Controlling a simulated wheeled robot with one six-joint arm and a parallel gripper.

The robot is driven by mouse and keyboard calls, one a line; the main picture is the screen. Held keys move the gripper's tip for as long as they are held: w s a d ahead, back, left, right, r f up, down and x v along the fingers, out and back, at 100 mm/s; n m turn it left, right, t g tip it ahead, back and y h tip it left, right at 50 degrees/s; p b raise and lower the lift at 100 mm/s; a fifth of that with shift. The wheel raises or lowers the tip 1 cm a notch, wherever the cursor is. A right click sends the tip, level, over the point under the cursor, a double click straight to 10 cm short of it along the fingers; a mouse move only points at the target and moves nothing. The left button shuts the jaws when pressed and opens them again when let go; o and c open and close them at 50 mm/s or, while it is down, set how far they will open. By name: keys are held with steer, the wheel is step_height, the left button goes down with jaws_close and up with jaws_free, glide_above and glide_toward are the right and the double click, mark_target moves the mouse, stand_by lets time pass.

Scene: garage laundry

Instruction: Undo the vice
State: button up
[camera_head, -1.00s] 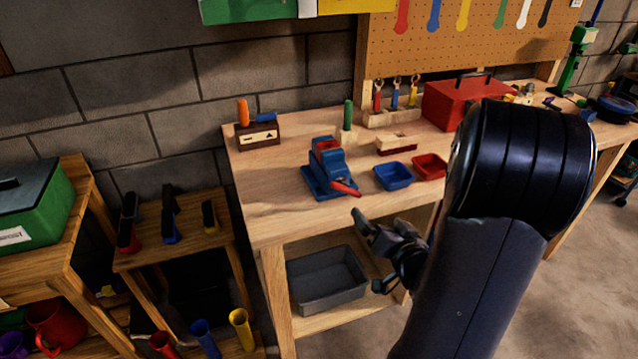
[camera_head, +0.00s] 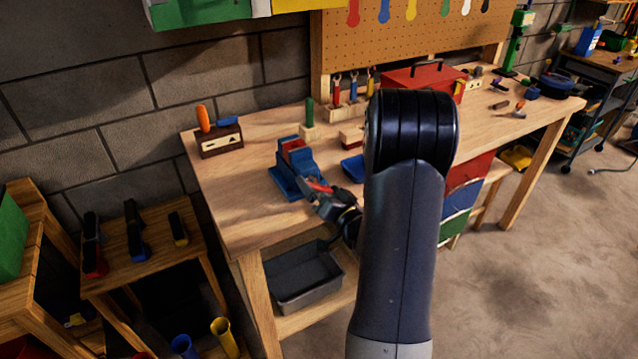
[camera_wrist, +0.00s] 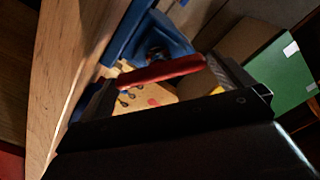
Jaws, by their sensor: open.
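The blue vice (camera_head: 292,172) stands on the workbench near its left front edge, with a red block showing at its top. Its red handle (camera_wrist: 162,72) lies across the wrist view, in front of the blue vice body (camera_wrist: 150,35). My gripper (camera_head: 322,197) is at the front of the vice, at the handle. In the wrist view my gripper (camera_wrist: 172,88) has its fingers apart, with the handle spanning the space between them. I cannot tell whether either finger touches the handle. My arm hides part of the bench to the right of the vice.
The wooden workbench (camera_head: 240,215) carries a blue tray (camera_head: 352,167) right of the vice and a red toolbox (camera_head: 425,82) farther back. A wooden block with an orange-handled tool (camera_head: 220,140) stands at the left. A grey bin (camera_head: 303,278) sits on the shelf below.

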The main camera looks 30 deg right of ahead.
steer(key=shift+w, duration=0.7)
steer(key=shift+c, duration=0.6)
steer(key=c, duration=0.6)
steer(key=shift+f+n+b, duration=0.1)
steer(key=shift+n+b, duration=0.2)
steer(key=shift+b, duration=0.25)
